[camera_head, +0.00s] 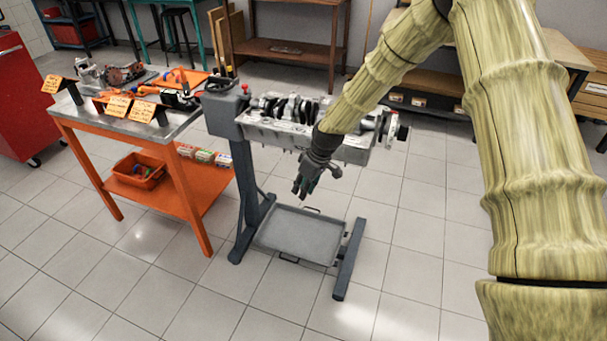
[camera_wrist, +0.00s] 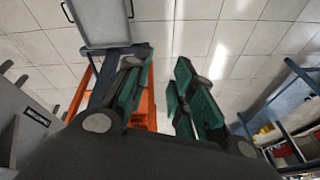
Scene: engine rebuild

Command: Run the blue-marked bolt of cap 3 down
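The grey engine block (camera_head: 262,131) with a dark crankshaft (camera_head: 290,108) is held on a grey stand (camera_head: 243,180). My forearm crosses in front of its right part and hides some of it. Cap 3 and its blue-marked bolt cannot be made out. My gripper (camera_head: 315,186) hangs in front of the block and below its top, apart from the crankshaft. In the wrist view the green-padded fingers of my gripper (camera_wrist: 164,82) are apart with nothing between them. That view looks mostly over the floor, and no bolt shows in it.
A grey drip tray (camera_head: 300,236) lies low between the stand's legs. At left stands an orange workbench (camera_head: 118,130) with tools and orange signs, and an orange bin (camera_head: 138,171) on its lower shelf. A red cabinet (camera_head: 22,100) is farther left. The tiled floor in front is clear.

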